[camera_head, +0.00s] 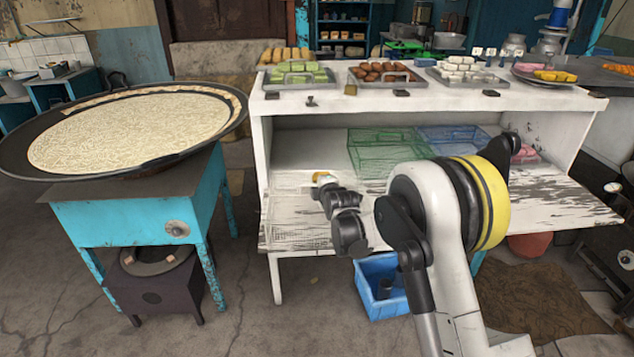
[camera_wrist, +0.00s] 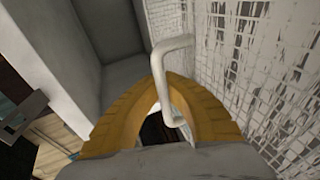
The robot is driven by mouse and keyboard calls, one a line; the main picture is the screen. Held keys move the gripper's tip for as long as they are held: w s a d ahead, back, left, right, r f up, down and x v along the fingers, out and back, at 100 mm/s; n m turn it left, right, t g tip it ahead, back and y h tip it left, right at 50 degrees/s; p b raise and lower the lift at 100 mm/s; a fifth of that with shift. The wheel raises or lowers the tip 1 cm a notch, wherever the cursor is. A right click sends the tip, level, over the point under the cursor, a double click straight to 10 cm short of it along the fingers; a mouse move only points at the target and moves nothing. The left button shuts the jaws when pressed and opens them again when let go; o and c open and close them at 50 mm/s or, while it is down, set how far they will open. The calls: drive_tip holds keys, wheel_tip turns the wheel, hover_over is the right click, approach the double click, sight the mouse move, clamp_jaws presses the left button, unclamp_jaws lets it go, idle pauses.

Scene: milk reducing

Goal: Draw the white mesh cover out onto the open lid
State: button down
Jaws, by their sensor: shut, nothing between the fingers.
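The white mesh cover (camera_wrist: 260,70) fills the right of the wrist view. Its bent white handle (camera_wrist: 174,95) crosses in front of my yellow fingers. My gripper (camera_wrist: 158,78) is shut with its fingertips together and grips nothing. The fingers seem to lie behind the handle bar; I cannot tell whether they touch it. In the head view my gripper (camera_head: 323,178) is at the left of the cabinet opening. The mesh cover (camera_head: 290,232) shows faintly there, over the left part of the open lid. The open lid (camera_head: 565,206) is a worn white board folded down in front of the cabinet.
Inside the cabinet (camera_head: 256,150) stand a green wire basket (camera_head: 385,150) and a blue one (camera_head: 452,137). Trays of sweets (camera_head: 300,78) line its top. A wide pan (camera_head: 130,128) on a turquoise stand is at the left. A blue crate (camera_head: 380,300) is below the lid.

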drive_tip(key=shift+s, duration=0.3)
drive_tip(key=c, duration=1.7)
unclamp_jaws()
drive_tip(key=shift+c, duration=0.2)
drive_tip(key=s+d, duration=0.1)
drive_tip(key=s, duration=0.3)
drive_tip(key=s+d, duration=0.1)
drive_tip(key=s, duration=0.3)
drive_tip(key=s+d, duration=0.2)
drive_tip(key=s, duration=0.2)
drive_tip(key=shift+s+r, duration=0.2)
